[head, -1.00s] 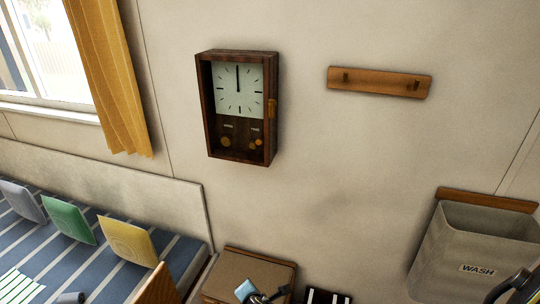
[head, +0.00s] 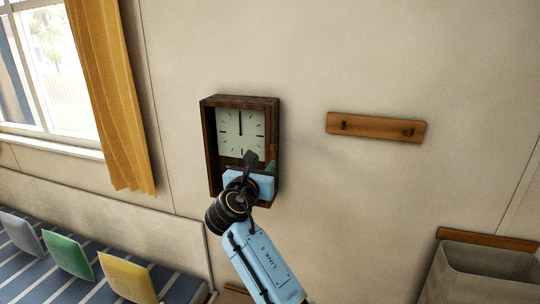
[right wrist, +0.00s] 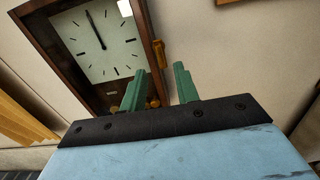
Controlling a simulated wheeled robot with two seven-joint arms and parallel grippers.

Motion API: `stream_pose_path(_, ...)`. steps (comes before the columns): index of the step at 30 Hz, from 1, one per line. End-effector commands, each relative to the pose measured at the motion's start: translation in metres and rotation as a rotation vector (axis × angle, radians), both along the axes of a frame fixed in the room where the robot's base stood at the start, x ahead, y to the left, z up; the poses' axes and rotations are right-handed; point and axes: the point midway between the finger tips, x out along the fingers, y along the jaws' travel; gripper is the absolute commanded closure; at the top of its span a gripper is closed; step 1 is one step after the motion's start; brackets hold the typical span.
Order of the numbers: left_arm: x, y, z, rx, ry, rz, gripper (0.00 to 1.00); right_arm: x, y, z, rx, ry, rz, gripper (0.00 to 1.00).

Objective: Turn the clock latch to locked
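The wooden wall clock (head: 241,135) hangs on the wall, its white face on top; it fills the upper left of the right wrist view (right wrist: 102,40). The small orange-brown clock latch (right wrist: 160,53) is on the case's right edge and appears upright; in the head view it (head: 273,152) is partly hidden. My right gripper (head: 269,166) is in front of the clock's lower right part. In the right wrist view its green fingers (right wrist: 158,84) are apart with nothing between them, just below the latch and not visibly touching it. My left gripper is out of view.
A wooden peg rail (head: 376,128) is on the wall to the right. A grey bin (head: 485,272) hangs at the lower right. A yellow curtain (head: 118,100) and a bench with cushions (head: 127,277) are at left. The wall between clock and rail is clear.

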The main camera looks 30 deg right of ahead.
Motion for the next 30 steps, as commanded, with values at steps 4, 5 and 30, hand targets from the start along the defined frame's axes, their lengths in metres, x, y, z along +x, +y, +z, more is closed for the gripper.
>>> stream_pose_path(4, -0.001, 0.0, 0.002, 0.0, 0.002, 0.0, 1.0, 0.021, -0.025, 0.001, -0.001, 0.002, -0.002, 0.69)
stream_pose_path(5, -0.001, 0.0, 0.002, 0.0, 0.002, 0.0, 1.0, 0.024, -0.029, 0.001, 0.0, 0.0, -0.001, 0.69)
stream_pose_path(30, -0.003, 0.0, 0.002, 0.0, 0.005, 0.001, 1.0, 0.046, -0.053, -0.001, 0.002, -0.001, 0.001, 0.99)
